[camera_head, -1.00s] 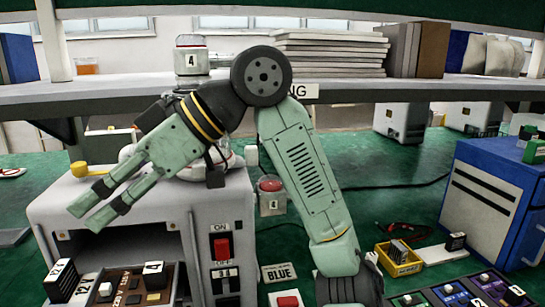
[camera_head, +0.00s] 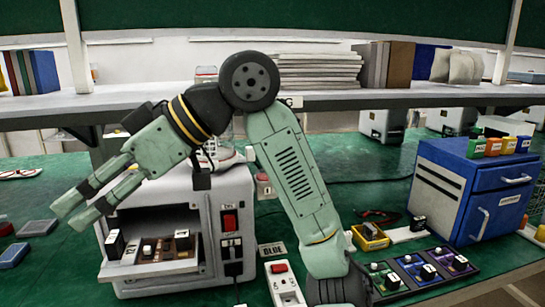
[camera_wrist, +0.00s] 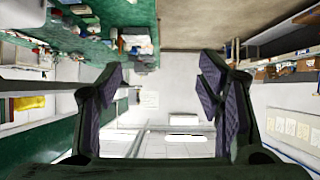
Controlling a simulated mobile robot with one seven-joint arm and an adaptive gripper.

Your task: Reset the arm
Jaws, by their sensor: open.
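My gripper (camera_head: 82,205) is at the left in the head view, in front of and above the left side of the grey machine (camera_head: 205,190). Its two fingers point down and left and are apart, with nothing between them. In the wrist view my gripper (camera_wrist: 168,100) shows both dark fingers spread wide, with only the distant room between them. My arm is bent up and over, its elbow in front of the shelf, and it hides part of the machine's top and the shelf behind it.
The grey machine has an open tray (camera_head: 155,258) with small blocks and a red switch (camera_head: 230,221). A blue cabinet (camera_head: 470,195) stands at the right, with a yellow bin (camera_head: 370,238) and several coloured modules (camera_head: 425,268) nearby. The shelf edge (camera_head: 400,99) runs behind my arm.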

